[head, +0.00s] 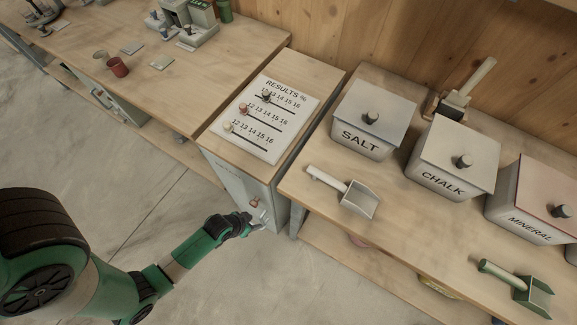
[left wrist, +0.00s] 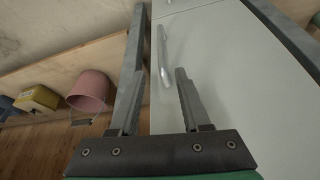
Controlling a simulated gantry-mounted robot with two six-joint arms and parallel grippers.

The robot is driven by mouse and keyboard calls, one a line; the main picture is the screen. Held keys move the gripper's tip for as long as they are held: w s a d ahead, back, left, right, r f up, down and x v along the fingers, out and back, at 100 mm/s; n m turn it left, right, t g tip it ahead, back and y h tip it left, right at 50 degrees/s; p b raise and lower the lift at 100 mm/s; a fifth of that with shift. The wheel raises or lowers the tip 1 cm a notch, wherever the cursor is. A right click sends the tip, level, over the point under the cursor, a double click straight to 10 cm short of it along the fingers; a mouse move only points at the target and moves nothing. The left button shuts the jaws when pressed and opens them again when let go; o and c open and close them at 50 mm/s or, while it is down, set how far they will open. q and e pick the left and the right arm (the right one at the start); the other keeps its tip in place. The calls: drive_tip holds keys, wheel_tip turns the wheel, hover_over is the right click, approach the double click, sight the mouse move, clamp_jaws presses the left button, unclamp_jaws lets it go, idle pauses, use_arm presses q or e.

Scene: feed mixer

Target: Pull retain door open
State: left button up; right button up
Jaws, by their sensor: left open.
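The retain door (head: 226,179) is the pale front of the narrow cabinet under the results board, and it looks closed. In the left wrist view the pale door panel (left wrist: 235,75) fills the right side, with a curved metal bar handle (left wrist: 163,52) near its left edge. My left gripper (head: 260,217) is at the lower right of the cabinet front. In the left wrist view its fingers (left wrist: 160,78) are apart, with the handle's lower end showing between and beyond the tips. I cannot tell whether they touch it. My right gripper is out of view.
A workbench right of the cabinet holds bins marked salt (head: 372,118), chalk (head: 452,158) and mineral (head: 532,198), plus a white scoop (head: 345,190). A pink bucket (left wrist: 90,90) and a yellow box (left wrist: 38,99) show left of the door. Floor in front is clear.

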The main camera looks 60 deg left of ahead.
sight(262, 221)
use_arm(q)
drive_tip(key=b+x, duration=0.2)
drive_tip(key=x, duration=0.2)
drive_tip(key=b+x, duration=0.3)
drive_tip(key=s+b+x, duration=0.1)
drive_tip(key=b+x, duration=0.1)
drive_tip(key=x, duration=0.2)
drive_tip(key=shift+w+f+b, duration=0.15)
drive_tip(key=shift+f+b, duration=0.15)
drive_tip(key=shift+f, duration=0.15)
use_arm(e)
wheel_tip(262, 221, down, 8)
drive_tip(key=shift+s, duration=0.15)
use_arm(q)
clamp_jaws()
idle(0.4)
